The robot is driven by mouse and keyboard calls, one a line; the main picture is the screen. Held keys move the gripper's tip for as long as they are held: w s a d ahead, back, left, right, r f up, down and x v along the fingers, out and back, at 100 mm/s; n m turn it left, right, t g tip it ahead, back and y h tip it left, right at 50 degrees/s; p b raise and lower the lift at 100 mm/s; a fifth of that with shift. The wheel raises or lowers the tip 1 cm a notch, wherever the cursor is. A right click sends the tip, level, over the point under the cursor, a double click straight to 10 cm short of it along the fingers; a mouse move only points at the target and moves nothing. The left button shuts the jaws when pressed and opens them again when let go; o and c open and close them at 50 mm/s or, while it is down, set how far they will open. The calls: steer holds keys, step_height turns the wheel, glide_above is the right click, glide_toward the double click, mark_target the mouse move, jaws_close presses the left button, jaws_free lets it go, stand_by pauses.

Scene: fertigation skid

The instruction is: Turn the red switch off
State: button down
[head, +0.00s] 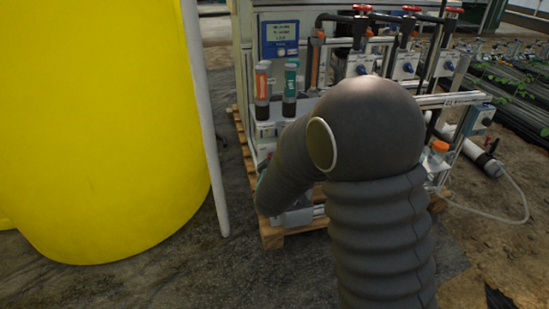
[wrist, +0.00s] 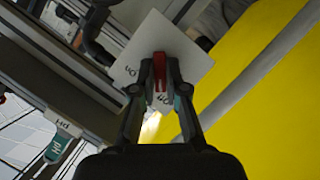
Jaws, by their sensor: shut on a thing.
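The red switch (wrist: 160,71) shows in the wrist view as a narrow red lever in front of a pale square plate (wrist: 187,45). The plate looks tilted in the picture and carries small dark markings, too small to read surely. My gripper (wrist: 160,80) has its two dark fingers on either side of the red lever, shut on it. The lever points roughly along the fingers. In the head view my own arm hides the switch, the plate and the gripper's fingers.
A large yellow tank (head: 95,120) and a white upright pipe (head: 205,120) stand left of the skid. Two capped tubes, orange (head: 262,90) and teal (head: 290,90), stand beside my arm. Red-handled valves (head: 362,10) line the top. A wooden pallet (head: 272,237) lies below.

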steer(key=shift+a+n, duration=0.1)
steer(key=shift+n, duration=0.3)
steer(key=c, duration=1.2)
jaws_free()
steer(key=v, duration=1.2)
steer(key=shift+a+f, duration=0.1)
steer(key=shift+f, duration=0.05)
